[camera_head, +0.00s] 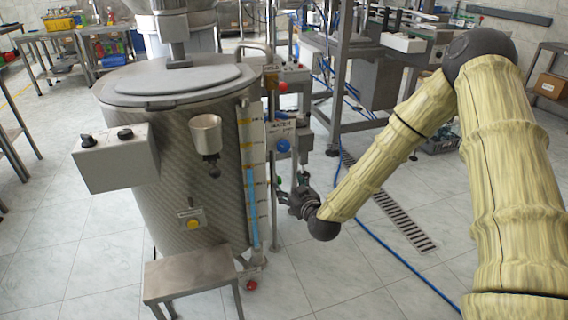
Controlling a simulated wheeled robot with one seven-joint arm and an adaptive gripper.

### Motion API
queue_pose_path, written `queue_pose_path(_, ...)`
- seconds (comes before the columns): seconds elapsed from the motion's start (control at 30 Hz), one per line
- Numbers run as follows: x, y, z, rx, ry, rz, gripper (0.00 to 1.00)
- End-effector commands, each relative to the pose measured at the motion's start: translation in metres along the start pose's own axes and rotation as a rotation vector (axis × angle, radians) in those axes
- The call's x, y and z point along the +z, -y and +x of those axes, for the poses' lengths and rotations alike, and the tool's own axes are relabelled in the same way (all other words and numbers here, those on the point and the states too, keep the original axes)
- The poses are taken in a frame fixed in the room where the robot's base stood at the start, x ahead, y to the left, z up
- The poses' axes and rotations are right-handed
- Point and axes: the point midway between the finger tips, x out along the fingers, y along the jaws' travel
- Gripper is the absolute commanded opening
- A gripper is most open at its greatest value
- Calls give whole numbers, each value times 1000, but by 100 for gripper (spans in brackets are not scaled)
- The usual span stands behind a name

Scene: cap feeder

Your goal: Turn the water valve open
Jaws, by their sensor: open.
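The blue round valve knob (283,146) sits on the right side of the large steel tank (195,190), just below a white label (281,127) that seems to read "WATER". I cannot tell from this view how far the valve is turned. My gripper (299,187) is below and slightly right of the blue knob, beside the tank's pipework. It looks apart from the knob. It is open with nothing visible between its fingers, though they are small and dark here.
A red knob (282,87) is above the blue one, and another red knob (251,285) is low by the sight tube (253,205). A metal step (190,274) stands in front of the tank. Blue hose (392,257) crosses the tiled floor. Machine frames stand behind.

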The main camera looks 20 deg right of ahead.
Motion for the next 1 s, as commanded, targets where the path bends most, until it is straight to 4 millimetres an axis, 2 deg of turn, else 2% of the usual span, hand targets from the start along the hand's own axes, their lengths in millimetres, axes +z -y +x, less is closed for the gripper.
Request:
queue_pose_path(0.03,-9,-12,10,28,-53,-11,64)
queue_pose_path(0.13,-33,-28,19,66,-124,-34,64)
queue_pose_path(0.3,-52,-40,26,94,-175,-53,64)
queue_pose_path(0.47,-56,-42,39,96,-178,-54,64)
queue_pose_path(0.8,-64,-46,93,94,-176,-53,64)
queue_pose_path(1.0,-68,-48,117,93,-175,-54,64)
